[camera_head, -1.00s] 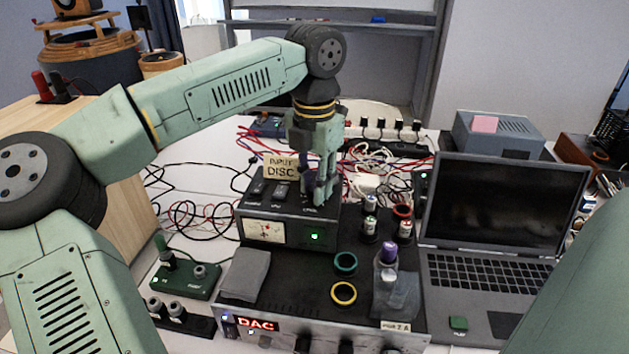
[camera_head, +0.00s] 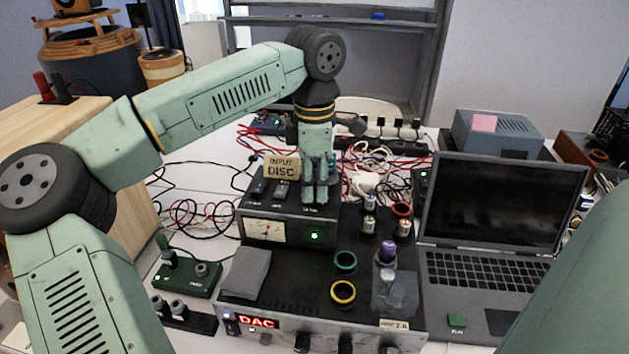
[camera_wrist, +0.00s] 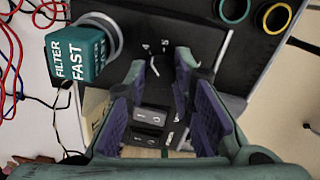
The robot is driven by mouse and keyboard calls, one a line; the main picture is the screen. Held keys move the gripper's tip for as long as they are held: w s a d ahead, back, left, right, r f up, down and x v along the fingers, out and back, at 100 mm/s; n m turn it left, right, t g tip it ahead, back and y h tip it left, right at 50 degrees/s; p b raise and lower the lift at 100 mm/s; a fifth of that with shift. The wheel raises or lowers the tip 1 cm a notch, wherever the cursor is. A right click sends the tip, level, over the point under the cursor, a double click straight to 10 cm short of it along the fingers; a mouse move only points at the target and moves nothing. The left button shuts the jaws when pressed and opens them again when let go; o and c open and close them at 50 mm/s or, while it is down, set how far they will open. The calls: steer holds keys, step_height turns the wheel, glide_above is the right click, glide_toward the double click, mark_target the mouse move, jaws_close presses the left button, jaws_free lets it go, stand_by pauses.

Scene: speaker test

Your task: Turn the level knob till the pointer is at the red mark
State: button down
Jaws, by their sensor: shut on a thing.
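My gripper (camera_head: 315,197) points down at the right part of the top of a black box (camera_head: 286,206). Its fingers are shut on the level knob, which they hide in the head view. In the wrist view, my fingertips (camera_wrist: 167,72) stand over the black top with a narrow dark gap between them, and the knob cannot be made out. The box front has a pale meter (camera_head: 264,230) with a thin pointer and a lit green lamp (camera_head: 314,236). The meter is too small to tell whether the pointer is at the red mark.
A yellow INPUT DISC sign (camera_head: 281,168) stands close left of my gripper. Two dark switches (camera_wrist: 151,115) show in the wrist view, near a teal FILTER FAST block (camera_wrist: 78,52). Bottles, rings and a laptop (camera_head: 497,215) stand in front and to the right.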

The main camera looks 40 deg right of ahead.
mark_target(315, 187)
steer(key=shift+m, duration=0.7)
steer(key=c, duration=1.4)
jaws_free()
step_height(315, 187, up, 12)
